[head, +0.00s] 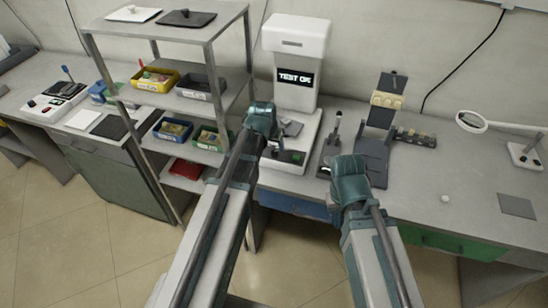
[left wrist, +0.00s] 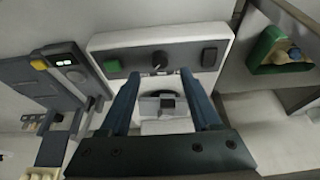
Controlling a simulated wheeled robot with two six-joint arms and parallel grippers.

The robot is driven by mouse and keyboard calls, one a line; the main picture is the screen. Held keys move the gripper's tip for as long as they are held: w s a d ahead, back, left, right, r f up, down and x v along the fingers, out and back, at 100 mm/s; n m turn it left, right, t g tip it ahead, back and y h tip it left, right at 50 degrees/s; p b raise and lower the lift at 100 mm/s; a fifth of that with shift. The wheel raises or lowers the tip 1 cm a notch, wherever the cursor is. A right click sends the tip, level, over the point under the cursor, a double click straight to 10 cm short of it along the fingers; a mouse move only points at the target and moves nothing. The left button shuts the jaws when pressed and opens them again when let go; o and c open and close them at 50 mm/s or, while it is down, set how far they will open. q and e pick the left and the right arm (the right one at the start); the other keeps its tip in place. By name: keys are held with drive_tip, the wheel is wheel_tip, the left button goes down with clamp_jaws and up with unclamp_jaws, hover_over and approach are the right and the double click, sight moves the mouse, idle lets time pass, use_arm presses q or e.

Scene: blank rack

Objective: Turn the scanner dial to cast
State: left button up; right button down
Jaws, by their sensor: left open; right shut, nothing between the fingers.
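The scanner is a white machine (head: 297,38) with a screen reading "TEST OK" (head: 295,77). In the left wrist view its front panel (left wrist: 135,64) carries a green button (left wrist: 112,65), a round black dial (left wrist: 159,58) in the middle and a dark button (left wrist: 209,57). My left gripper (left wrist: 160,82) is open, its two fingers pointing toward the panel on either side of the dial, with nothing between them. In the head view my left gripper (head: 272,145) hides the dial. Any dial labels are too small to read. My right gripper (head: 326,170) is shut and empty at the bench front.
A metal rack (head: 220,25) with bins stands left of the scanner. A dark fixture (head: 373,155) stands to its right. Farther right are a lamp magnifier (head: 472,121), a small white ball (head: 445,198) and a grey pad (head: 516,206). The bench between them is mostly clear.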

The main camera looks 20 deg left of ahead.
sight(274, 152)
use_arm(q)
drive_tip(key=b+x, duration=0.3)
drive_tip(key=x, duration=0.1)
drive_tip(key=shift+w+f, duration=0.1)
drive_tip(key=shift+f, duration=0.3)
clamp_jaws()
